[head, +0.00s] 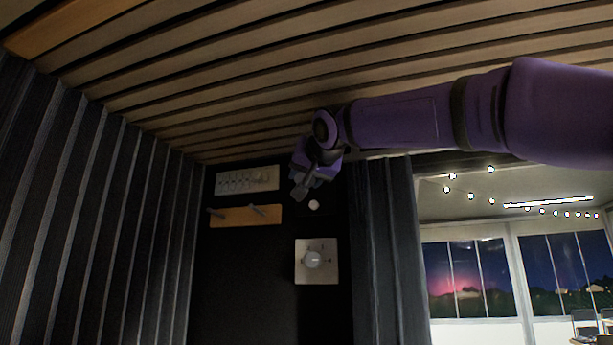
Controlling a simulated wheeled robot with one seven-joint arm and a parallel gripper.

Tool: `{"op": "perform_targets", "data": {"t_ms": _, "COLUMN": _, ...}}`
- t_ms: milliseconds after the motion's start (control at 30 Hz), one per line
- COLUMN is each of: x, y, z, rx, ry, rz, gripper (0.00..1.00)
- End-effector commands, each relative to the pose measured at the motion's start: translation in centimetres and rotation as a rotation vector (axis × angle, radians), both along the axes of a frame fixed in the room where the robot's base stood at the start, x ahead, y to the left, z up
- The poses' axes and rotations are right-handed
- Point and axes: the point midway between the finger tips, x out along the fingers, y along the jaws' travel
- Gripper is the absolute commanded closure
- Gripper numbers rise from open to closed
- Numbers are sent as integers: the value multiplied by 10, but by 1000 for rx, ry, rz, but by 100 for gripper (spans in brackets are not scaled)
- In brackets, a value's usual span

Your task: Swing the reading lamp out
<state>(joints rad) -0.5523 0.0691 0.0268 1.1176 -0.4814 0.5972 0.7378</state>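I cannot clearly make out a reading lamp in the head view. A small pale round thing (314,205) shows on the dark wall panel just below my gripper; I cannot tell whether it is part of the lamp. My purple arm reaches in from the right under the slatted ceiling. My gripper (301,188) points down in front of the dark panel, right of the switch plate. Its grey fingers are small and dark, and I cannot tell whether they are open or touch anything.
On the dark panel (250,290) are a pale switch plate (233,183), a wooden peg rail (230,217) with two pegs, and a square plate with a round knob (313,260). A dark curtain (382,250) hangs to the right. Slatted ceiling (240,80) is close above my arm.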

Motion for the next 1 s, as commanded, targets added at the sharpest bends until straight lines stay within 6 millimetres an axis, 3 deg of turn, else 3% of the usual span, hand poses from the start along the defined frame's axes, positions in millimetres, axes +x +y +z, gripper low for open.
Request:
{"op": "perform_targets", "data": {"t_ms": 500, "x": -2, "y": 0, "z": 2, "rx": 27, "ry": 75, "rz": 2, "gripper": 76}}
{"op": "perform_targets", "data": {"t_ms": 533, "x": -2, "y": 0, "z": 2, "rx": 27, "ry": 75, "rz": 2, "gripper": 45}}
{"op": "perform_targets", "data": {"t_ms": 600, "x": -2, "y": 0, "z": 2, "rx": 27, "ry": 75, "rz": 2, "gripper": 29}}
{"op": "perform_targets", "data": {"t_ms": 1000, "x": -8, "y": -2, "z": 4, "rx": 28, "ry": 74, "rz": 3, "gripper": 27}}
